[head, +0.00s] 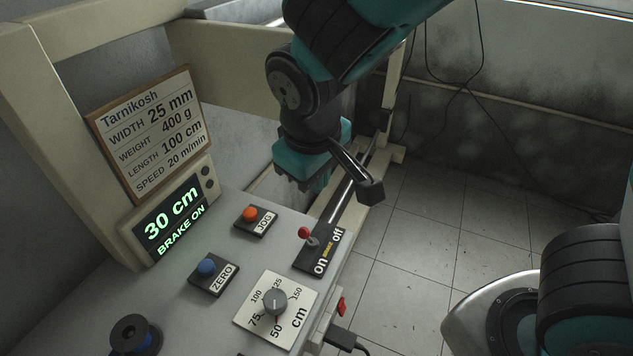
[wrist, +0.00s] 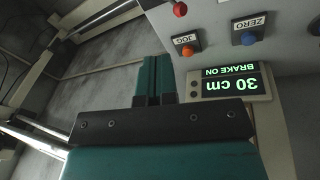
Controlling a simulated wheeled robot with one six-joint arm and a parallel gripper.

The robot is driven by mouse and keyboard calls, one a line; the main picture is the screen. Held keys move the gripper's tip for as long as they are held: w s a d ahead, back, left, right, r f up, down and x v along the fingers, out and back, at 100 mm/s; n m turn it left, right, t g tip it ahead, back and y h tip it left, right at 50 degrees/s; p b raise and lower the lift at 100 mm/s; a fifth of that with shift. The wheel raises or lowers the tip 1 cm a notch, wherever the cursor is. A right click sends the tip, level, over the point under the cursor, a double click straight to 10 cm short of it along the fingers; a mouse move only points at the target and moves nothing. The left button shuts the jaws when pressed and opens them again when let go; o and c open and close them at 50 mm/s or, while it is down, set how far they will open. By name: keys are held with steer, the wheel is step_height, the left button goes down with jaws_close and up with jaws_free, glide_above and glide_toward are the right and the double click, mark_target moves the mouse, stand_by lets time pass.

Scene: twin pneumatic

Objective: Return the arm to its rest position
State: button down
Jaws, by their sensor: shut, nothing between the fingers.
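My gripper (head: 300,182) hangs above the back edge of the grey control panel in the head view, over the far side of the JOG button. Its fingertips are partly hidden there by the gripper body. In the wrist view my gripper (wrist: 153,62) shows its two teal fingers side by side, shut and empty. It is apart from the panel and touches nothing that I can see. My arm comes down from the top of the head view, bent at the wrist.
The grey panel (head: 185,308) carries an orange JOG button (head: 250,214), a blue ZERO button (head: 206,267), a red-tipped brake lever (head: 305,233) and a cm dial (head: 275,300). The display (head: 172,218) reads 30 cm, BRAKE ON. A spec board (head: 150,130) stands behind.

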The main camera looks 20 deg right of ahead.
stand_by(0.4)
steer(key=s+d+r+n+g+y, duration=0.1)
steer(key=s+r+y, duration=0.4)
steer(key=s, duration=0.7)
step_height(320, 180, up, 2)
steer(key=shift+s+d+r+g, duration=0.25)
steer(key=shift+s+d+g, duration=0.1)
steer(key=shift+d+g, duration=0.35)
